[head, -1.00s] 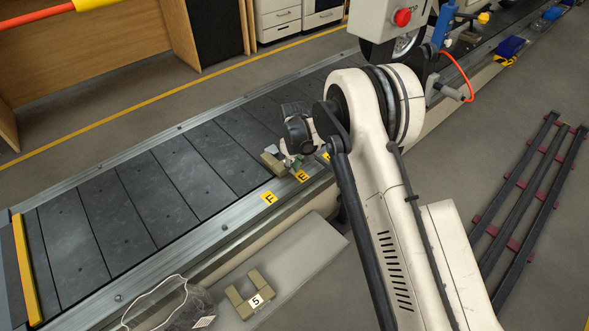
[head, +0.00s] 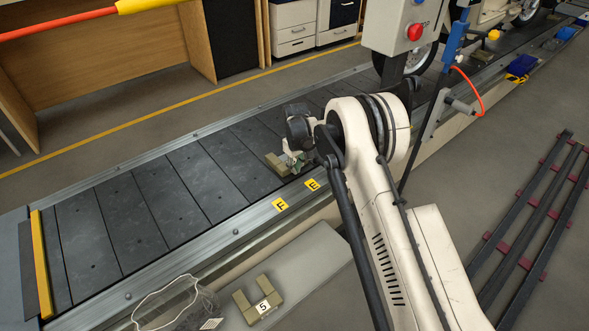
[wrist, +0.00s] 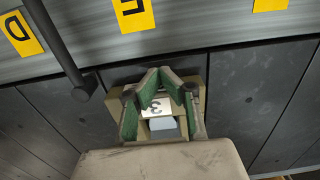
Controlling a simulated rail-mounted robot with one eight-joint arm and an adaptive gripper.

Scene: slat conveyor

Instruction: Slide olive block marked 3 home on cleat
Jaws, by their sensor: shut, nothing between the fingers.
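The olive block marked 3 (wrist: 155,107) lies on the dark slats near the conveyor's near rail. In the wrist view its label shows between the green-padded fingers of my gripper (wrist: 163,74). A pale blue-grey piece (wrist: 162,126), perhaps the cleat, shows just below the label; I cannot tell how far it sits inside the block. My gripper is shut and empty, its fingertips over the block's rail-side part; contact is unclear. In the head view my gripper (head: 294,161) hides part of the block (head: 275,163).
Yellow tags F (head: 281,204) and E (head: 312,185) mark the near rail (head: 237,232). An olive U-shaped block marked 5 (head: 246,305) lies on a grey ledge (head: 310,262) beside a clear bag (head: 178,305). The slats (head: 110,215) to the left are clear.

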